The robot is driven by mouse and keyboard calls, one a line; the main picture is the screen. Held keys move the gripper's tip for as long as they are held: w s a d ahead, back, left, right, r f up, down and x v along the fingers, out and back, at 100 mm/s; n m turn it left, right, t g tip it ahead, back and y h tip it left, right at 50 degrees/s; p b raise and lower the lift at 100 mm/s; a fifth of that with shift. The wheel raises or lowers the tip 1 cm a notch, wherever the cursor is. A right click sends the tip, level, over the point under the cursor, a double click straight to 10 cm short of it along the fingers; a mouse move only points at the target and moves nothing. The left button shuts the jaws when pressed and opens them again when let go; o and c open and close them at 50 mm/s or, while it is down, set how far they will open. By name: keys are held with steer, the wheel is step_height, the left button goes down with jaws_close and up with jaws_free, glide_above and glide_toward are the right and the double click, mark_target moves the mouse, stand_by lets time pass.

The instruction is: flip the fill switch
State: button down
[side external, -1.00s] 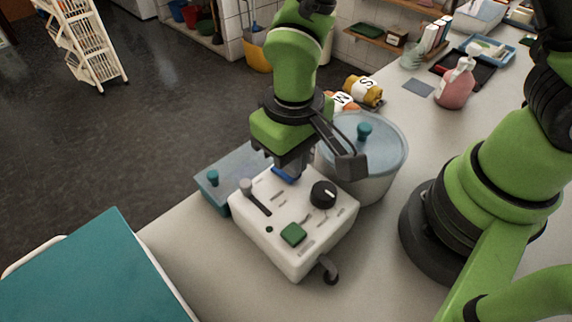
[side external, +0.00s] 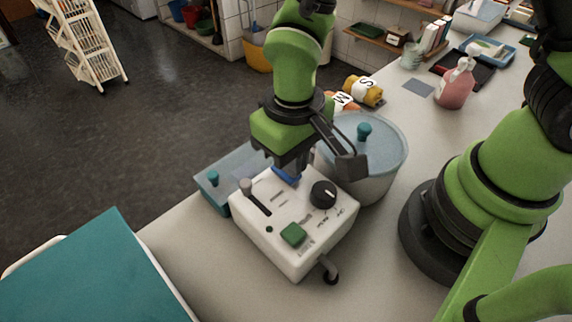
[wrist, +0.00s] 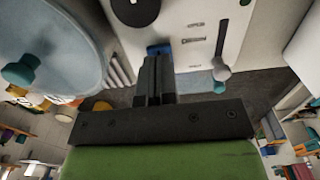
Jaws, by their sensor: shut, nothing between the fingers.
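A white control box (side external: 280,235) stands on the counter. Its top carries a grey-knobbed lever (side external: 247,188) in a slot, a black dial (side external: 323,194), a green button (side external: 293,234) and a blue switch (side external: 285,175) near the far edge. My gripper (side external: 287,172) is shut and points down at the blue switch. In the wrist view the closed fingers (wrist: 155,62) end at the blue switch (wrist: 160,49), partly covering it. I cannot tell whether they touch. Labels on the box are too small to read.
A lidded round tub (side external: 372,165) stands close right of my gripper. A blue lidded box (side external: 225,175) lies behind the control box at left. A pink bottle (side external: 456,85) and jars (side external: 362,91) stand farther back.

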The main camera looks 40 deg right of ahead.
steer(key=shift+r, duration=2.95)
steer(key=shift+r, duration=0.1)
steer(key=s+d+r+m+t+y, duration=0.1)
steer(key=s+d+r+m+t, duration=0.1)
steer(key=d+r, duration=0.4)
steer(key=s+d+r+m+t+y, duration=0.1)
steer(key=s+d+r+m+t, duration=0.1)
steer(key=s+d+r+t, duration=0.3)
step_height(320, 180, up, 5)
steer(key=shift+s+d+f, duration=0.2)
steer(key=shift+s+d, duration=0.2)
steer(key=shift+s, duration=0.4)
steer(key=shift+w, duration=0.1)
steer(key=w+a+f+m+g+h, duration=0.2)
steer(key=w+a+f+m+g, duration=0.5)
steer(key=w+a+m, duration=0.3)
steer(key=a+f+m, duration=0.1)
steer(key=a+m, duration=0.1)
steer(key=m, duration=0.2)
steer(key=shift+w+f, duration=0.35)
steer(key=shift+w, duration=0.05)
